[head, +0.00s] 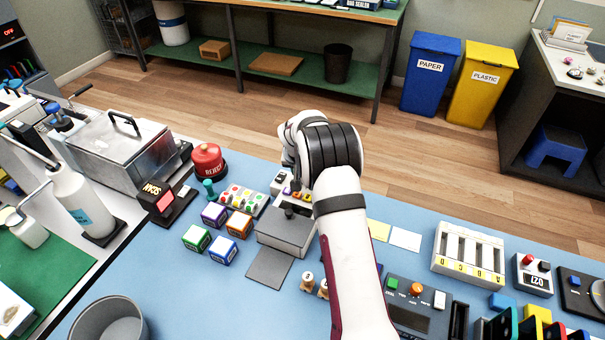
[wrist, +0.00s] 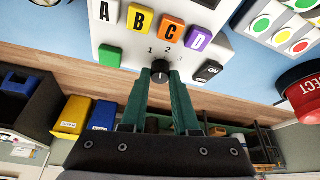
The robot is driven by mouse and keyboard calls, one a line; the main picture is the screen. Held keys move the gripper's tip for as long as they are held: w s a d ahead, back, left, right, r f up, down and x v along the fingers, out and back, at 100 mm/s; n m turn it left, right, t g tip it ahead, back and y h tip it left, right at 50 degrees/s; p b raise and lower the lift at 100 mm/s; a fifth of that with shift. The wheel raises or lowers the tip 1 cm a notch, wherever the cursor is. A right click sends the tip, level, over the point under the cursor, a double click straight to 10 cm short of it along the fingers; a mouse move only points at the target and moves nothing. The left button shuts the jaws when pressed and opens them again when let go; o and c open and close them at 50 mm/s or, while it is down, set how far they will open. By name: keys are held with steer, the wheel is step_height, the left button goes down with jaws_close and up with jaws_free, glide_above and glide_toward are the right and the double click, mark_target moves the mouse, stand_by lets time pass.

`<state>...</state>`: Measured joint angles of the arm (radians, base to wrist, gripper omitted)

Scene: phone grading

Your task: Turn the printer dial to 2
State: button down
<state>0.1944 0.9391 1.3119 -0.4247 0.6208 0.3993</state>
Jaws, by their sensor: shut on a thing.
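In the wrist view the printer dial (wrist: 160,68) is a small black round knob on a light panel, with the numbers 1, 2 and 3 printed around it. My gripper (wrist: 161,80) has its two green fingers closed around the dial's sides. I cannot tell for sure which number the dial's mark points to. In the head view my wrist hides the dial.
A red REJECT button (head: 208,160) and a panel of coloured buttons (head: 243,199) stand left of my arm. Several coloured blocks (head: 214,214) lie near a grey box (head: 287,230). A slotted white rack (head: 468,253) stands at the right.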

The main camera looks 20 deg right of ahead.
steer(key=shift+m+h, duration=0.4)
steer(key=shift+m, duration=0.8)
steer(key=shift+g, duration=0.3)
steer(key=c, duration=0.7)
jaws_free()
steer(key=shift+o, duration=0.2)
steer(key=v, duration=1.5)
steer(key=shift+a+r, duration=0.15)
steer(key=shift+r, duration=0.25)
